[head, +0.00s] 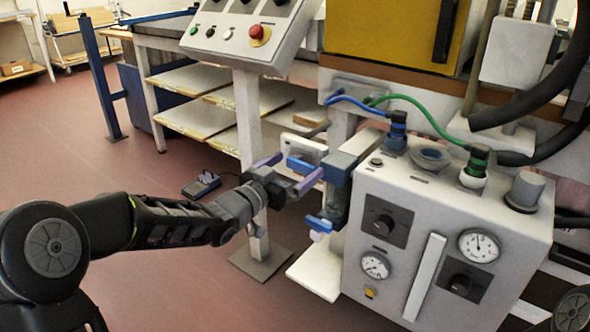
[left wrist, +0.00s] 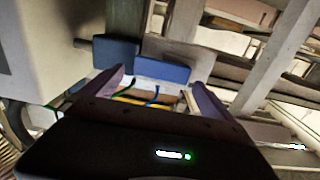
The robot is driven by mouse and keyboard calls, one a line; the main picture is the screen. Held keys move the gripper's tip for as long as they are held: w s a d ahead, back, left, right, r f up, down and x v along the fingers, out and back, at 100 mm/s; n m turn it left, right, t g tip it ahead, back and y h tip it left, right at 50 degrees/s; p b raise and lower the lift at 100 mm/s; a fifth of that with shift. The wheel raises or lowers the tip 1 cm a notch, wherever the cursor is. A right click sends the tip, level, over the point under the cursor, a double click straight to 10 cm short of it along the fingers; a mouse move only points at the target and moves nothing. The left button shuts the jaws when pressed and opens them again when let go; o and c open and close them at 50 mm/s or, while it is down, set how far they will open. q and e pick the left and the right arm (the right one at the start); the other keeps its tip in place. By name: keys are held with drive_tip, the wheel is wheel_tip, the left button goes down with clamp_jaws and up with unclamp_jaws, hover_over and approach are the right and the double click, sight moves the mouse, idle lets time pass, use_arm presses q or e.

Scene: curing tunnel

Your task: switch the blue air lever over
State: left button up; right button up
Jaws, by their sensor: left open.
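The blue air lever (head: 301,166) is a flat blue bar beside the grey-blue air unit (head: 340,168) on the left side of the grey control box. My left gripper (head: 299,164) is open, with its two purple fingers on either side of the lever. In the left wrist view, the blue lever (left wrist: 162,70) lies crosswise just beyond the gap between the fingertips (left wrist: 156,79). I cannot tell whether either finger touches it. My right gripper is not in view.
A smaller blue handle (head: 319,224) sits lower on the air unit. The grey control box (head: 405,210) has gauges, knobs and hoses. A button panel (head: 250,32) on a post stands behind my left arm.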

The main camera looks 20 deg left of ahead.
use_arm(q)
drive_tip(key=shift+w+d, duration=0.1)
drive_tip(key=shift+w, duration=0.15)
